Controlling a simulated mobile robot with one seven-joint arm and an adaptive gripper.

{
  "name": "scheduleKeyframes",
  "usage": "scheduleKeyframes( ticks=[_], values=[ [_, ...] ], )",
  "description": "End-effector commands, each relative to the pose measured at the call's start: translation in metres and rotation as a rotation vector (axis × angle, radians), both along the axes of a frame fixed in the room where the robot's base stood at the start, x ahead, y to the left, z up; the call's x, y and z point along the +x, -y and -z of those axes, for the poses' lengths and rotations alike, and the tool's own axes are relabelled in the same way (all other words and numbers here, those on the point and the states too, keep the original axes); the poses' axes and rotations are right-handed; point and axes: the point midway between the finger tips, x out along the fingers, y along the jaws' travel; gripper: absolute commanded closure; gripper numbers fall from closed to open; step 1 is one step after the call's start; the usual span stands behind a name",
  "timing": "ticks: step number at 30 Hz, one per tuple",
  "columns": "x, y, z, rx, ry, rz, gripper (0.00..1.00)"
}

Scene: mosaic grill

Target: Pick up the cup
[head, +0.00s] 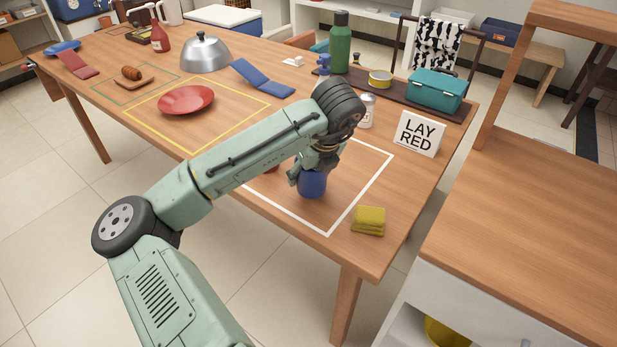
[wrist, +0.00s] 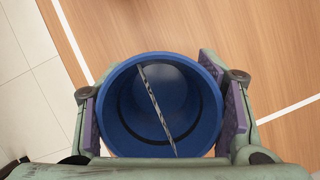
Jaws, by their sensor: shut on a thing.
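The blue cup (head: 312,183) is on or just above the wooden table, inside the white outlined square near the table's front right. My gripper (head: 305,172) comes down over it from above and partly hides it in the head view. In the wrist view the round open mouth of the cup (wrist: 160,105) faces the camera, with a thin grey strip lying across it. The finger pads of my gripper (wrist: 163,110) press on the left and right sides of the cup. I cannot tell whether its base touches the table.
A yellow folded cloth (head: 369,221) lies at the table's front right corner. A "LAY RED" sign (head: 418,134) and a can (head: 367,110) stand behind the cup. A red plate (head: 186,100) sits in the yellow outline. A small red thing (head: 272,169) shows behind my arm.

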Motion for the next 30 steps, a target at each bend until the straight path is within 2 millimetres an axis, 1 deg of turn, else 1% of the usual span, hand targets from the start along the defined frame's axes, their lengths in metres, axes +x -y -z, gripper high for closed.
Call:
scheduleKeyframes(
  ticks=[4, 8, 11, 15, 18, 21, 24, 30],
  values=[
    [0.001, 0.0, -0.019, -0.001, 0.003, -0.001, 0.74],
    [-0.027, 0.009, -0.019, 0.0, 0.001, 0.006, 0.74],
    [-0.05, 0.015, -0.024, 0.005, 0.005, 0.005, 0.74],
    [-0.085, 0.027, -0.028, 0.005, 0.005, 0.006, 0.74],
    [-0.108, 0.034, -0.03, 0.005, 0.004, 0.005, 0.74],
    [-0.126, 0.04, -0.032, 0.004, 0.004, 0.003, 0.74],
    [-0.139, 0.045, -0.033, 0.002, 0.002, 0.003, 0.74],
    [-0.151, 0.049, -0.034, 0.001, 0.001, 0.0, 0.74]
  ],
)
